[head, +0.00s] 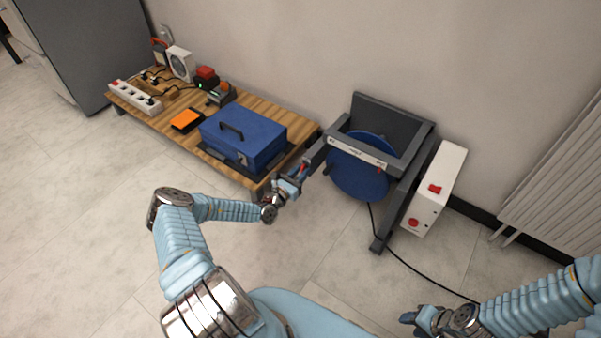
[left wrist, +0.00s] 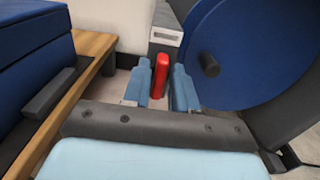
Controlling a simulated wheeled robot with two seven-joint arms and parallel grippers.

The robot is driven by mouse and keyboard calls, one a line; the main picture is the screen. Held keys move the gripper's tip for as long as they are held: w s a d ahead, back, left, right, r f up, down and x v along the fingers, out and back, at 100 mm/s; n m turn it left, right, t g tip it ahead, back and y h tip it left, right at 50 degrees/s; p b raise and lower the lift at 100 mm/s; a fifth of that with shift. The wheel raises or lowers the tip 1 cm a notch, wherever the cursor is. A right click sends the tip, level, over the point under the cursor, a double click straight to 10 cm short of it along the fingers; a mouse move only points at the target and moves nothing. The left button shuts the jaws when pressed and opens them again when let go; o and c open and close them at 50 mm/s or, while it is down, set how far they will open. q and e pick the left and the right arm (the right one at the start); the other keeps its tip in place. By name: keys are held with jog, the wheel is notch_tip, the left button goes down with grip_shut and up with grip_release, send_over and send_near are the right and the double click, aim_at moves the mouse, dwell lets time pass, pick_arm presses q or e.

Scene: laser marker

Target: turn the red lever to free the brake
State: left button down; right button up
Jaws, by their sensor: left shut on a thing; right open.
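The red lever (left wrist: 160,75) stands between the two fingers of my left gripper (left wrist: 162,85) in the left wrist view. The left gripper is shut on it. In the head view my left gripper (head: 300,172) is at the left side of the machine frame (head: 402,122), and a bit of the red lever (head: 304,167) shows beside its fingers. A blue disc (head: 357,180) sits in the frame; it also shows at the right of the left wrist view (left wrist: 255,45). My right gripper (head: 425,320) is open and empty at the bottom right, above the floor.
A low wooden bench (head: 290,124) on the left carries a blue toolbox (head: 240,137), an orange pad (head: 187,119), a power strip (head: 133,98) and chargers. A white box (head: 437,190) with red switches stands right of the frame. A black cable (head: 410,268) crosses the floor. A radiator (head: 565,170) is at right.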

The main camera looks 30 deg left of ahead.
pick_arm(q)
jog(key=shift+a+f+n+b, duration=0.1)
jog(key=shift+n+b, duration=0.05)
jog(key=shift+n, duration=2.8)
jog(key=shift+a+f+n+b, duration=0.1)
jog(key=shift+f+n+b, duration=0.1)
jog(key=shift+n, duration=2.8)
jog(key=shift+a+f+n+b, duration=0.1)
jog(key=shift+n+b, duration=0.05)
jog(key=shift+n, duration=2.8)
jog(key=c, duration=1.2)
grip_release()
jog(key=shift+r, duration=0.1)
jog(key=shift+o, duration=0.2)
jog(key=shift+s, duration=0.1)
